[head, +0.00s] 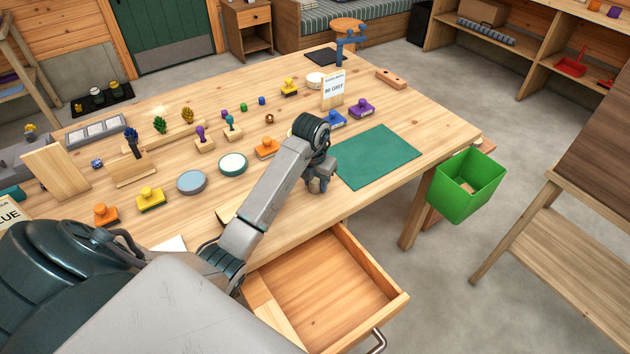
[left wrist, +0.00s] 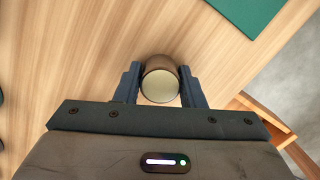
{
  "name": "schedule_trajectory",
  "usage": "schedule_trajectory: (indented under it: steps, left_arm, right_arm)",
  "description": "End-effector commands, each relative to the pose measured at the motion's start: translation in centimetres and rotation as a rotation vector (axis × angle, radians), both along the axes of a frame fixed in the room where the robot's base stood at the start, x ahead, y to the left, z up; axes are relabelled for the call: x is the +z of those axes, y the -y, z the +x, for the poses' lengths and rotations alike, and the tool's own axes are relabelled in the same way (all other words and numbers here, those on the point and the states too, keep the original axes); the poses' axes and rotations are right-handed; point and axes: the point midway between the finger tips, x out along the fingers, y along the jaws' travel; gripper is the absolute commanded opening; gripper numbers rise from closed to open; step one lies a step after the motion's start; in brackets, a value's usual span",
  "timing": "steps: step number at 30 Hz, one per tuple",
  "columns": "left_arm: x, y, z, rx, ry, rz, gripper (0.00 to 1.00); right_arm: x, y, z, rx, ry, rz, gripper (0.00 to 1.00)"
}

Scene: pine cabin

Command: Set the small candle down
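The small candle (left wrist: 160,84) shows in the left wrist view as a short dark brown cylinder with a pale cream end. It sits between the two fingers of my left gripper (left wrist: 160,90), which press on it from both sides. In the head view my left gripper (head: 319,186) points down over the front part of the wooden table (head: 375,112), just left of the green mat (head: 376,157). The candle is hard to make out there behind the fingers. I cannot tell whether its underside touches the table. My right gripper is not in view.
An open, mostly empty drawer (head: 325,290) juts out below the table's front edge. A green bin (head: 466,187) hangs at the right. Several stamps, including an orange one (head: 267,148), and round tins (head: 233,164) stand left of the gripper. The green mat is bare.

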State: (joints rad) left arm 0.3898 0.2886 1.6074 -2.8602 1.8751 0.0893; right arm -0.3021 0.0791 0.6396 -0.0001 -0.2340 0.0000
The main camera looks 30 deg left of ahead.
Motion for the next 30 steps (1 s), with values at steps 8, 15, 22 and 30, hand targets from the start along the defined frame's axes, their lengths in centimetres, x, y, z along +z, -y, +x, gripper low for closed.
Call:
schedule_trajectory:
  steps: [8, 15, 22, 30]
  left_arm:
    - [0.0, 0.0, 0.0, 0.000, -0.001, 0.001, 0.56]
    - [0.9, 0.0, 0.0, 0.000, 0.000, 0.001, 0.56]
    - [5.3, 0.0, -0.5, -0.001, 0.006, 0.003, 0.56]
    - [9.7, 0.1, -1.0, 0.000, -0.001, 0.001, 0.56]
  right_arm:
    - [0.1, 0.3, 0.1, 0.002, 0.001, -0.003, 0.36]
    - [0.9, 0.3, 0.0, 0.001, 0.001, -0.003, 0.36]
    - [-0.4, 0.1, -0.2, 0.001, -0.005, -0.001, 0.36]
    - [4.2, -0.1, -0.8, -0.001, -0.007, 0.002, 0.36]
